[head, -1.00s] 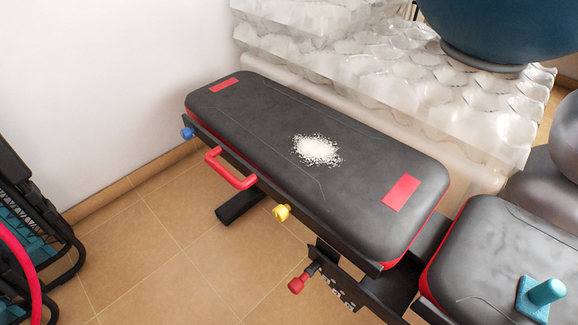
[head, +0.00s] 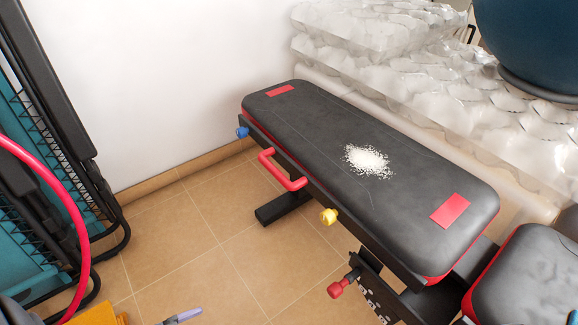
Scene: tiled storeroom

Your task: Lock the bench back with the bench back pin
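The black bench back (head: 340,150) with red trim lies flat. A patch of white powder (head: 367,160) is on its top. A red pin knob (head: 342,287) sticks out beside the dark plate with holes (head: 374,300) near the seat end. A yellow knob (head: 328,216) and a blue knob (head: 242,132) are on the frame's near side. Which knob is the bench back pin, and whether it is seated, I cannot tell. The seat pad (head: 530,275) is partly cut off at the lower right. Neither of my grippers is in view.
A red handle (head: 280,170) juts from the bench side. Dark folded frames with teal mesh (head: 90,190) and a red hoop (head: 75,215) stand at left. An orange item (head: 95,315) and a grey-purple item (head: 183,315) show at the bottom. Tiled floor (head: 195,240) between is clear.

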